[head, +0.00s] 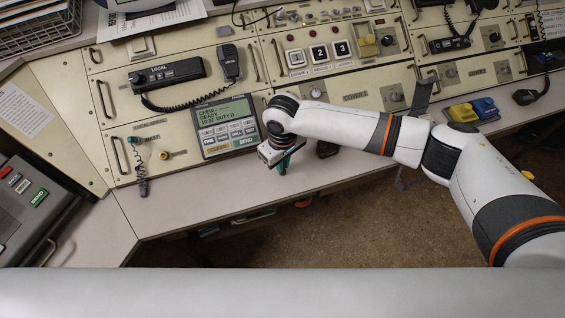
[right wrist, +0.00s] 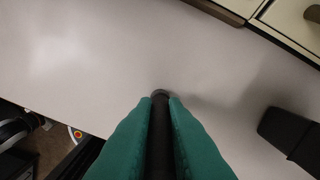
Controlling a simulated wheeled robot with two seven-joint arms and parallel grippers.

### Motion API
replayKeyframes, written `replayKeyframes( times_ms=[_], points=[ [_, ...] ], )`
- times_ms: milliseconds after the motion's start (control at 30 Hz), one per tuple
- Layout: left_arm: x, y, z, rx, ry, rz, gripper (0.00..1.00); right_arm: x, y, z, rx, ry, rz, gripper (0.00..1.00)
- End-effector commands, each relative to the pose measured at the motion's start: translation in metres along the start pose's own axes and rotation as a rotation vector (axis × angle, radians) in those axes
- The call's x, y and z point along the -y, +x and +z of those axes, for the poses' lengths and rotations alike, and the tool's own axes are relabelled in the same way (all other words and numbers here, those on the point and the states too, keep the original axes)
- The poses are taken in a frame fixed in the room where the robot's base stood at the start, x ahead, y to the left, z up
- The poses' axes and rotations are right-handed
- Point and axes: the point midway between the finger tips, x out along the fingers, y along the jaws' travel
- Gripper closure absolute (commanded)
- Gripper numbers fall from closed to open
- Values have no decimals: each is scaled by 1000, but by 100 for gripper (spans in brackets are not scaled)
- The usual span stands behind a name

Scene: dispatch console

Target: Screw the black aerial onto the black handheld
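My right gripper (head: 284,166) is low over the pale desk, in front of the console's display. In the right wrist view its teal fingers (right wrist: 160,98) are closed on both sides of a dark, slim rod, which looks like the black aerial (right wrist: 160,132). The rod's rounded end shows just past the fingertips. A black block, probably the handheld (right wrist: 290,135), is apart from the fingers at the right of that view. In the head view a black thing (head: 327,149) shows just right of the gripper, partly hidden by my arm. My left gripper is not in view.
The console panel (head: 175,112) rises behind the desk, with a display (head: 226,117) and a corded microphone (head: 229,62). Yellow and blue blocks (head: 472,110) stand at the right. The desk (head: 190,205) is clear left of the gripper. Its front edge drops to the floor.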

Motion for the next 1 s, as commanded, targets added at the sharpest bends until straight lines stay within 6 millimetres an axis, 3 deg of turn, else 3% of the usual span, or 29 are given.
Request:
replayKeyframes(
  times_ms=[433, 800, 1000],
  points=[
    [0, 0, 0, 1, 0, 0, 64, 0, -8, 1, 2, -1, 1, 100],
    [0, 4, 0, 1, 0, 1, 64, 0, -77, 1, 3, -1, -1, 100],
    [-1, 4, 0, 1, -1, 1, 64, 0, -98, 0, 1, 0, 0, 100]
  ],
)
